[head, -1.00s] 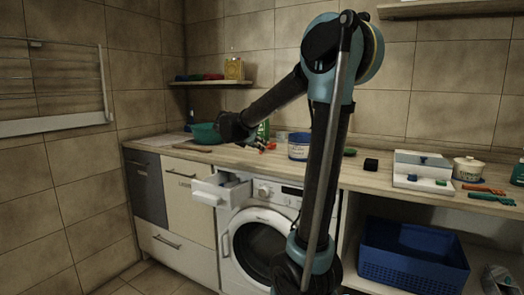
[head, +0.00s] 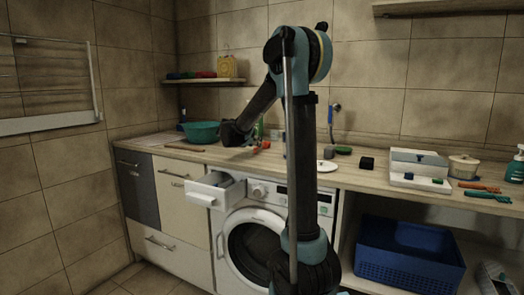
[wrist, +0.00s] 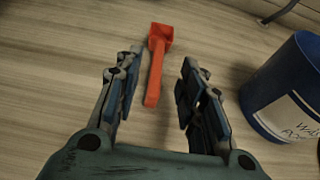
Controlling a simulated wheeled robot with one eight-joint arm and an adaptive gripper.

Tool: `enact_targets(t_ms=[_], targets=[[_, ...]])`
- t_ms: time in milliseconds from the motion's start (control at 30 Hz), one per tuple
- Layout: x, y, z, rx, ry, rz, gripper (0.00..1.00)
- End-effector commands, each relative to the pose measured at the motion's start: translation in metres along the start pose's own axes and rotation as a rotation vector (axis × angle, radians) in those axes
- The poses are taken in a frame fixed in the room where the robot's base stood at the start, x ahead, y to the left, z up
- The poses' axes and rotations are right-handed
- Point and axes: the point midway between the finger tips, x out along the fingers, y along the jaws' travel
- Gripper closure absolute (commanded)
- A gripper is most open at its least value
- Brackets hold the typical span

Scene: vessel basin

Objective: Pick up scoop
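The orange-red scoop (wrist: 160,36) lies on the wooden worktop in the wrist view, its bowl end farther away and its handle pointing toward me. My gripper (wrist: 162,68) is open and empty. The scoop's handle lies between its two fingers in the picture, with a gap on each side. I cannot tell the height between fingers and worktop. In the head view my gripper (head: 254,142) is low over the worktop, above the washing machine's left side. Small red bits show there, but the scoop is hard to tell apart.
A blue tub with a white label (wrist: 288,92) stands close right of my gripper. A teal bowl (head: 202,132) is to the left, a white disc (head: 326,166) to the right. The detergent drawer (head: 214,190) is open below. A cable (wrist: 280,12) lies at the back.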

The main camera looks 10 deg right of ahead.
Motion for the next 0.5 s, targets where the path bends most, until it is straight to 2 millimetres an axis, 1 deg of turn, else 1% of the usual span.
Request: enact_targets(t_ms=[67,333,500], targets=[[0.007,-0.001,0.000,0.001,0.000,-0.002,0.63],[0.018,0.000,-0.002,0.001,0.000,-0.001,0.63],[0.038,0.002,-0.006,0.002,0.000,-0.003,0.63]])
